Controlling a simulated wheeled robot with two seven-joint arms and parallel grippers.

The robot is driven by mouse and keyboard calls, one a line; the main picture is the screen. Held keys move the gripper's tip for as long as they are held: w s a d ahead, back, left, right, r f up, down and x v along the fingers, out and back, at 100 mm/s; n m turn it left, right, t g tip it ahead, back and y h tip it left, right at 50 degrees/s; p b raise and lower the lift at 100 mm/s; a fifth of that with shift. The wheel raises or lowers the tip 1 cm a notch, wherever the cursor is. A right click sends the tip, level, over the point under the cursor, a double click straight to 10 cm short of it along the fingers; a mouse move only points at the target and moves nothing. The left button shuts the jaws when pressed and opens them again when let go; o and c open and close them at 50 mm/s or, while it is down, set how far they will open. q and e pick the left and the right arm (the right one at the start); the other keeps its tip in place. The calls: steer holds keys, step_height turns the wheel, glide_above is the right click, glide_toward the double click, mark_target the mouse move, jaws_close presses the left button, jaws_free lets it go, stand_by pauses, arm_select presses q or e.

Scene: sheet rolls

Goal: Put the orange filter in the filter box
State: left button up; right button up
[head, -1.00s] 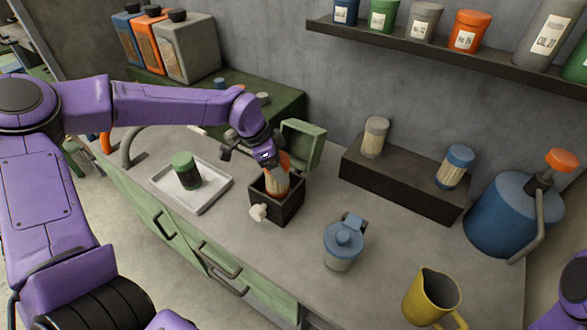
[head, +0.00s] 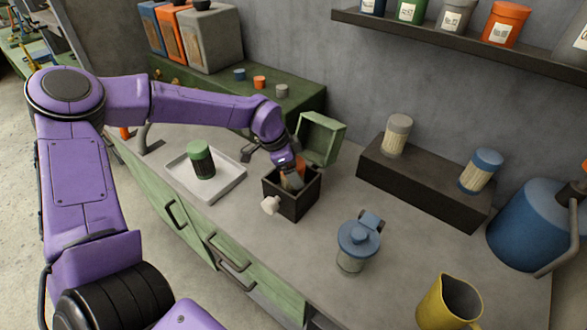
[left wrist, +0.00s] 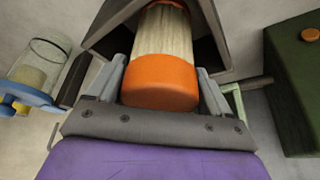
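The orange filter (left wrist: 160,82) has an orange cap and a pale pleated body. My left gripper (left wrist: 160,90) has a finger on each side of the cap and looks shut on it. In the head view my left gripper (head: 291,178) reaches down into the open top of the dark filter box (head: 291,205). The filter's body is inside the box; whether it touches the bottom is hidden. The box's green lid (head: 320,139) stands open at the back, and a white knob (head: 270,205) is on its front. My right gripper is not in view.
A white tray (head: 226,186) with a green-capped filter (head: 201,160) is left of the box. A blue-lidded jar (head: 357,243) and a yellow jug (head: 446,303) stand to the right. A dark riser (head: 420,186) behind holds a grey-capped and a blue-capped filter.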

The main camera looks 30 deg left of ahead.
arm_select(q)
steer(key=shift+r, duration=0.1)
steer(key=v, duration=1.2)
steer(key=shift+b, duration=0.35)
stand_by(0.6)
